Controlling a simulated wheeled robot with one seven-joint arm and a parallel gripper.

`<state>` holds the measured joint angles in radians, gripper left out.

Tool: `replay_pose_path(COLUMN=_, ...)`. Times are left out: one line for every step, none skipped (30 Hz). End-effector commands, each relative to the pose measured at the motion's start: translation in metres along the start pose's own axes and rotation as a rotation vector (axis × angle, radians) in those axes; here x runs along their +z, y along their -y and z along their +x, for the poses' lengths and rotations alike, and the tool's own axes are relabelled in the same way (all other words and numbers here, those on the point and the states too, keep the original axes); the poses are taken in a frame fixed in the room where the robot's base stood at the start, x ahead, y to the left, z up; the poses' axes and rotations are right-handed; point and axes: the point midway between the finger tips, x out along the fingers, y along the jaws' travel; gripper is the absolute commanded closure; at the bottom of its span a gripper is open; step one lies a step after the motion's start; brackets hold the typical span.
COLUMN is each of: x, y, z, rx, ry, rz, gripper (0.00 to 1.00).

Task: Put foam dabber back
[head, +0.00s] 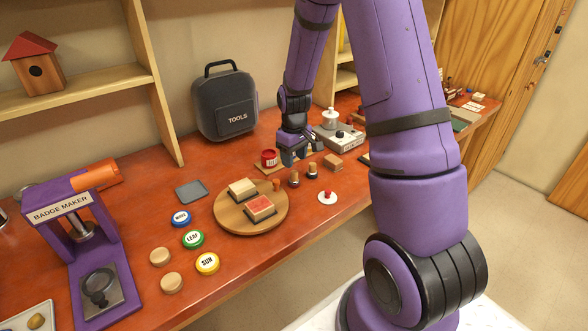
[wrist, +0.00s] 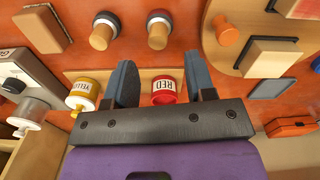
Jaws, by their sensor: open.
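Two short wooden dabber-like pieces with dark bases, a left one (head: 293,179) and a right one (head: 312,171), stand on the red bench; the wrist view shows them at the top (wrist: 103,30) (wrist: 158,30). A smaller orange-brown piece (head: 276,185) stands by the round board's edge, also in the wrist view (wrist: 226,30). I cannot tell which is the foam dabber. My gripper (head: 292,157) is open and empty, behind these pieces; in the wrist view its fingers (wrist: 160,82) flank the RED jar (wrist: 163,87). That jar also shows in the head view (head: 268,157).
A YELLOW jar (wrist: 83,93) shares a wooden strip (wrist: 141,75) with the RED jar. A round board (head: 225,222) holds two blocks. The tool case (head: 225,105) stands behind.

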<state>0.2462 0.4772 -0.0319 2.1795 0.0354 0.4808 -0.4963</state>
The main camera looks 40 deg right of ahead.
Motion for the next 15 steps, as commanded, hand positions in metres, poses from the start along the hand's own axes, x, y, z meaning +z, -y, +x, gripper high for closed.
replay_pose_path(x=-0.001, y=0.0, z=-0.011, rx=0.002, ry=-0.004, rz=0.0, gripper=0.5)
replay_pose_path(x=-0.001, y=-0.001, z=-0.017, rx=0.002, ry=-0.004, rz=0.0, gripper=0.5)
replay_pose_path(x=-0.001, y=0.0, z=-0.024, rx=0.002, ry=-0.004, rz=0.0, gripper=0.5)
replay_pose_path(x=-0.001, y=0.0, z=-0.029, rx=0.002, ry=-0.004, rz=0.0, gripper=0.5)
replay_pose_path(x=-0.001, y=0.0, z=-0.033, rx=0.001, ry=-0.003, rz=-0.001, gripper=0.5)
replay_pose_path(x=-0.001, y=0.0, z=-0.039, rx=0.001, ry=-0.003, rz=-0.001, gripper=0.5)
replay_pose_path(x=-0.001, y=0.0, z=-0.042, rx=0.001, ry=-0.002, rz=-0.001, gripper=0.5)
replay_pose_path(x=0.0, y=0.0, z=-0.045, rx=0.001, ry=-0.001, rz=-0.001, gripper=0.5)
replay_pose_path(x=0.0, y=0.0, z=-0.049, rx=0.001, ry=-0.002, rz=0.0, gripper=0.5)
replay_pose_path(x=0.0, y=0.0, z=-0.051, rx=0.0, ry=-0.001, rz=0.0, gripper=0.5)
replay_pose_path(x=0.0, y=0.0, z=-0.053, rx=0.0, ry=0.0, rz=0.0, gripper=0.5)
replay_pose_path(x=0.0, y=0.0, z=-0.055, rx=0.0, ry=0.0, rz=0.0, gripper=0.5)
replay_pose_path(x=0.0, y=0.001, z=-0.058, rx=0.0, ry=-0.001, rz=0.0, gripper=0.5)
replay_pose_path(x=0.001, y=0.001, z=-0.06, rx=0.001, ry=-0.003, rz=0.0, gripper=0.5)
replay_pose_path(x=0.001, y=0.003, z=-0.066, rx=0.003, ry=-0.008, rz=0.001, gripper=0.5)
